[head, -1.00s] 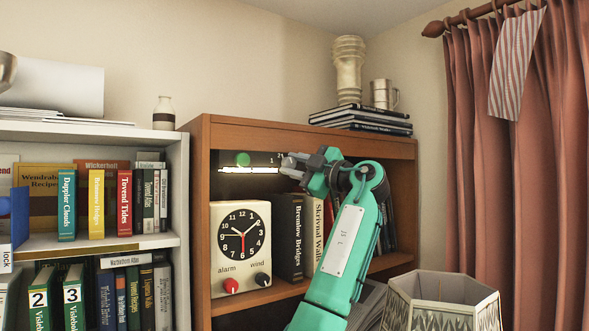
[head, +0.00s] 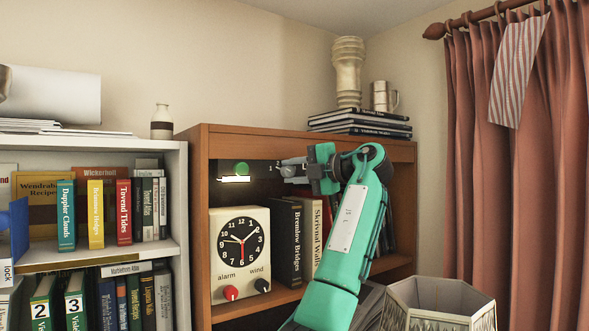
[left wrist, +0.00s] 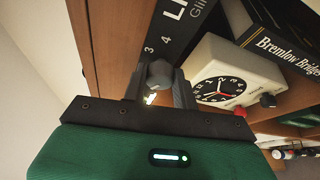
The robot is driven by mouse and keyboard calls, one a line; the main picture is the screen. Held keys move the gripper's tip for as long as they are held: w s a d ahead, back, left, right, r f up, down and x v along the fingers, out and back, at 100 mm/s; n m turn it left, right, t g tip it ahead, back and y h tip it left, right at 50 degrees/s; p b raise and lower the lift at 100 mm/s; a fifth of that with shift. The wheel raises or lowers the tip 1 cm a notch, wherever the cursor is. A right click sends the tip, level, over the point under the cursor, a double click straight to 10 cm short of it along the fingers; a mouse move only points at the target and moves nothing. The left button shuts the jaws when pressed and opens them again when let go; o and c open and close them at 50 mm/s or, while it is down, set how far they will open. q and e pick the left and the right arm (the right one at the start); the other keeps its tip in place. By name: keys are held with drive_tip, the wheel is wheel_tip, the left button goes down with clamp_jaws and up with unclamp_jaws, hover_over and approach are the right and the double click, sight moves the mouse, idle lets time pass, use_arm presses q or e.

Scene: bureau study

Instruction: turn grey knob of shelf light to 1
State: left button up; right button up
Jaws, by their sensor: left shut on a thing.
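The shelf light is a dark panel (head: 262,187) under the top board of the brown bookcase, with a round green part (head: 241,168) and a short lit strip (head: 234,179). In the left wrist view its dark face (left wrist: 184,30) shows white lettering and the numerals 3 and 4. The grey knob (left wrist: 158,75) sits between the fingers of my left gripper (left wrist: 160,88), which is shut on it. In the head view my left gripper (head: 282,168) reaches the panel from the right and hides the knob's surroundings. The knob's pointer and the numeral 1 cannot be made out. My right gripper is not in view.
A cream clock (head: 240,249) with red and black knobs stands below the light. Beside it are books (head: 286,240). The bookcase's top board (head: 290,138) is close above my gripper.

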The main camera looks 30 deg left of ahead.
use_arm(q)
drive_tip(key=shift+f, duration=0.1)
idle(0.5)
drive_tip(key=o, duration=1)
drive_tip(key=shift+c, duration=0.2)
drive_tip(key=shift+d, duration=0.15)
drive_tip(key=shift+d, duration=0.3)
drive_tip(key=d+r+b, duration=0.1)
drive_tip(key=d+b, duration=0.3)
drive_tip(key=d, duration=0.9)
drive_tip(key=shift+s+r, duration=0.1)
